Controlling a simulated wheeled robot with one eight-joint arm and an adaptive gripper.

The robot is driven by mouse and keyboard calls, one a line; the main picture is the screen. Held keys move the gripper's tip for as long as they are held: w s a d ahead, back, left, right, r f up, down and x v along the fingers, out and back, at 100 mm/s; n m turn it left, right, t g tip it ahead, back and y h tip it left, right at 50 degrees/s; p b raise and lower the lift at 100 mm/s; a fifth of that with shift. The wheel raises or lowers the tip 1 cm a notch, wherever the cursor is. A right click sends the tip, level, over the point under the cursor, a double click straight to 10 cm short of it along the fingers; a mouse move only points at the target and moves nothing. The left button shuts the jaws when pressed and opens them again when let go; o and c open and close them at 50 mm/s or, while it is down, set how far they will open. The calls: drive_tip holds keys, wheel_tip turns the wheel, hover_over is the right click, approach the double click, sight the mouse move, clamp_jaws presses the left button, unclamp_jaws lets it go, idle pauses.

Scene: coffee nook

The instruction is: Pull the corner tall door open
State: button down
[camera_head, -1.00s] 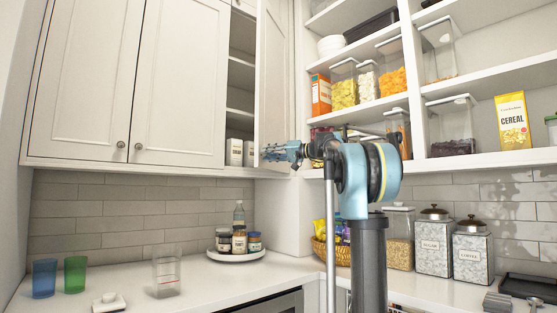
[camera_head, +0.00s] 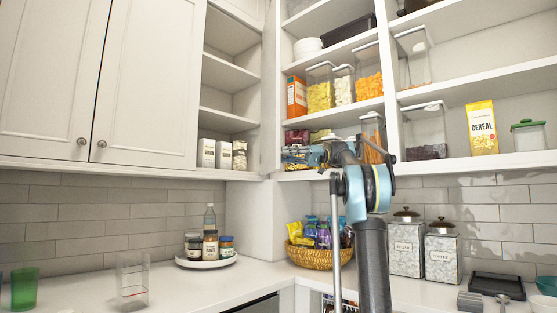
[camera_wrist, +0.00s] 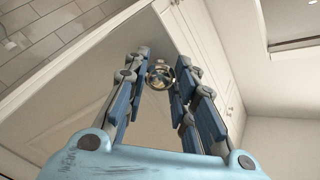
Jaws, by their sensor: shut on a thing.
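The corner cabinet (camera_head: 232,88) stands open in the head view, its shelves showing. The corner tall door (camera_wrist: 52,112) fills much of the wrist view as a pale framed panel. Its round metal knob (camera_wrist: 160,76) sits between my fingertips. My gripper (camera_wrist: 162,70) is shut on this knob. In the head view my gripper (camera_head: 296,157) is at the lower right of the cabinet opening, in front of the open shelving. There I cannot clearly separate the door from the pale panel beside the opening.
Closed cabinet doors (camera_head: 140,80) are at the left. Open shelving (camera_head: 450,85) with food containers is at the right. Below, the counter (camera_head: 215,285) holds a round tray (camera_head: 200,264) of jars, a basket (camera_head: 322,258) and canisters (camera_head: 407,245).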

drive_tip(key=shift+w+d+f+n+g, duration=0.2)
drive_tip(key=shift+w+d+n+g, duration=0.15)
drive_tip(key=shift+d, duration=0.2)
drive_tip(key=shift+s, duration=0.1)
drive_tip(key=c, duration=1.3)
unclamp_jaws()
drive_tip(key=shift+r, duration=0.1)
wheel_tip(320, 180, up, 10)
